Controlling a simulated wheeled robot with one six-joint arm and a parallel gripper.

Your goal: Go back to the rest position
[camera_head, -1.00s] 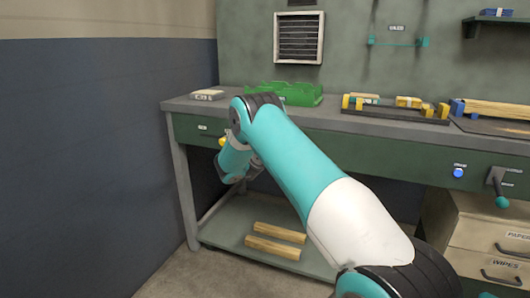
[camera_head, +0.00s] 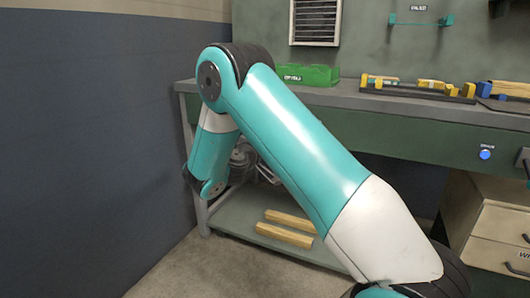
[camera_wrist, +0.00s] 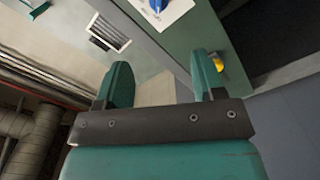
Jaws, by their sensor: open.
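My gripper (camera_wrist: 163,82) shows in the wrist view with its two teal fingers spread apart. It is open, and nothing is between the fingers. In the head view my arm is bent, with its elbow at the upper left and the forearm hanging down in front of the workbench. The gripper's fingers cannot be made out there. The workbench (camera_head: 400,108) stands behind my arm, and part of its front is hidden by it.
A green bin (camera_head: 308,74) and a black tray (camera_head: 415,93) with yellow and blue pieces are on the bench. Two wooden bars (camera_head: 287,228) lie on the lower shelf. A blue button (camera_head: 485,154) is on the bench front. Drawers (camera_head: 497,235) stand at right. A dark blue wall (camera_head: 90,150) is close at left.

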